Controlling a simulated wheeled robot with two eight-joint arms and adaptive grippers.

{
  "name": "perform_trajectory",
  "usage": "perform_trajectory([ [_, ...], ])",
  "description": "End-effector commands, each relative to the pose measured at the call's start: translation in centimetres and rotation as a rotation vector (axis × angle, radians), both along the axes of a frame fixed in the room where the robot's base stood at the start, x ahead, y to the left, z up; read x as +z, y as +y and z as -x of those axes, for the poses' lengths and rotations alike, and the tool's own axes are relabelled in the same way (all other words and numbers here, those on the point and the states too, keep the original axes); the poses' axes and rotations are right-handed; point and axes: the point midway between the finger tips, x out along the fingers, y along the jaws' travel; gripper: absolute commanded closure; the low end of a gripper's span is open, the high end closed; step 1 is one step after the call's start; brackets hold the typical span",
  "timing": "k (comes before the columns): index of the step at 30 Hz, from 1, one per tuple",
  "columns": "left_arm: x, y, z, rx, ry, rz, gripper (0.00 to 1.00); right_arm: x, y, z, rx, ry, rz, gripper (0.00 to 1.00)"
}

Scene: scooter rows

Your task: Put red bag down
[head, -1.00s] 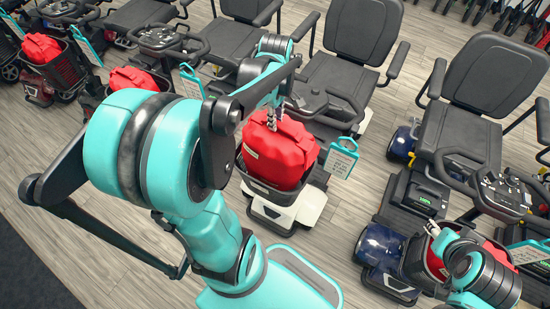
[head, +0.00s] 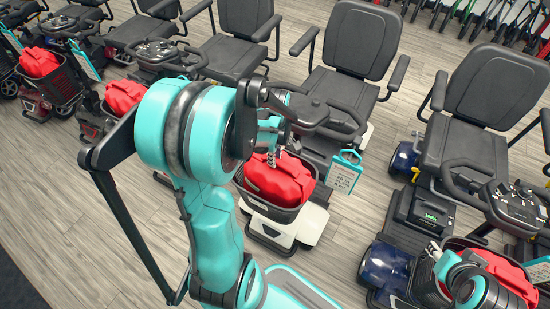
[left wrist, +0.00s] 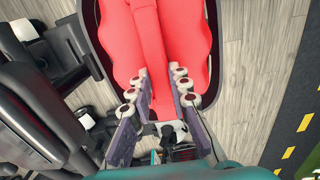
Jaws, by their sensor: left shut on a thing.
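The red bag (head: 283,182) sits in the dark front basket (head: 268,212) of the middle scooter, its top above the rim. My left gripper (head: 274,160) reaches down to the bag's top, partly hidden by my own arm. In the left wrist view, the gripper's fingers (left wrist: 160,92) are closed on the raised middle strip of the red bag (left wrist: 158,40). The basket rim curves around the bag there. My right gripper (head: 438,252) is at the lower right, by another scooter's basket; its fingers are too small to read.
Another red bag (head: 505,274) lies in the basket at the lower right. More red bags (head: 40,62) sit in scooter baskets at the left. A teal tag (head: 344,171) hangs beside the middle scooter. Clear wood floor (head: 120,240) lies at the lower left.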

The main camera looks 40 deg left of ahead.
Motion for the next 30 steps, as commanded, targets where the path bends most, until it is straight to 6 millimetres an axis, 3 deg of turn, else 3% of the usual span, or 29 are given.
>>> perform_trajectory([
  [6,-0.3,0.0,0.0,0.000,0.000,0.000,1.00,-0.3,0.0,0.0,0.000,0.000,0.000,0.61],
  [7,-0.3,0.0,0.0,0.000,0.000,0.000,0.80,-0.3,0.0,0.0,0.000,0.000,0.000,0.61],
  [9,-0.2,0.0,0.0,0.000,0.000,0.000,0.61,-0.2,0.0,0.0,0.000,0.000,0.000,0.61],
  [21,0.4,0.0,0.0,0.000,0.000,0.000,0.61,0.3,0.0,0.0,0.000,0.000,0.000,0.61],
  [30,6.7,0.0,0.1,0.000,0.000,0.000,0.61,3.0,0.0,0.0,0.000,0.000,0.000,0.61],
])
